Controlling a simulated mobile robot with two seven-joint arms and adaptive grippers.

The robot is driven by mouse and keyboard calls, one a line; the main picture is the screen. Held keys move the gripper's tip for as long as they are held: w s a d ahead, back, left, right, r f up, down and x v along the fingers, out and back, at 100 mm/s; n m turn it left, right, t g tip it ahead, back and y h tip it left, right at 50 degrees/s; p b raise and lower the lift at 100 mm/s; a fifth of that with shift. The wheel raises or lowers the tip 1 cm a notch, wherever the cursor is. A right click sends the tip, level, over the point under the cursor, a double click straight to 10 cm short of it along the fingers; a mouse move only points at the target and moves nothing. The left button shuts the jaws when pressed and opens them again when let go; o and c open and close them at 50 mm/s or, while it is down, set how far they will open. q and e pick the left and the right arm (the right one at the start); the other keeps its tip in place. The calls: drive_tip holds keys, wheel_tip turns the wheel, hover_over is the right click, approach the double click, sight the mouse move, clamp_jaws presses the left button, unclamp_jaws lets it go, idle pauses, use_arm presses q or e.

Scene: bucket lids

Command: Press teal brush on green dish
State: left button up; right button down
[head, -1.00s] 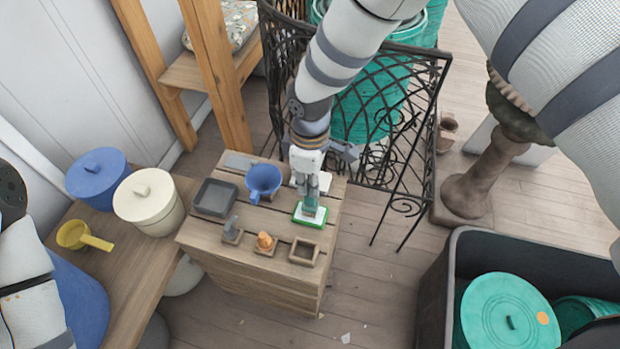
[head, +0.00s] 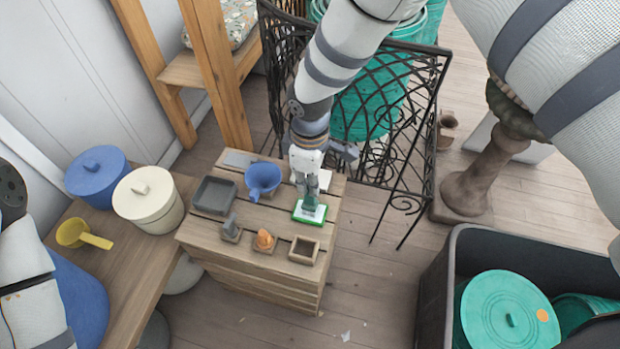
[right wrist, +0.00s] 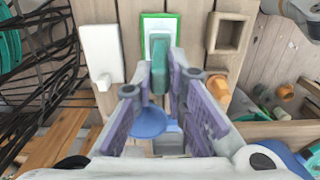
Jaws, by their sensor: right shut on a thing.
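The teal brush (right wrist: 159,72) is held between the two fingers of my right gripper (right wrist: 161,76). In the head view the right gripper (head: 309,172) points down over the crate top, with the brush (head: 312,196) below it. The green dish (head: 309,214), green-rimmed with a pale inside, lies flat directly under the brush. The dish also shows in the right wrist view (right wrist: 174,20), with the brush's lower end over its pale middle. I cannot tell for sure whether they touch. My left gripper is outside the views; only part of the left arm shows.
The wooden crate (head: 250,272) also bears a blue funnel-like cup (head: 263,178), a grey tray (head: 215,196), an orange piece (head: 264,240) and a square wooden holder (head: 304,250). A black metal rack (head: 415,150) stands close behind the right arm. A dark bin (head: 440,285) stands at right.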

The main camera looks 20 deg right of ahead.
drive_tip(key=shift+f, duration=0.1)
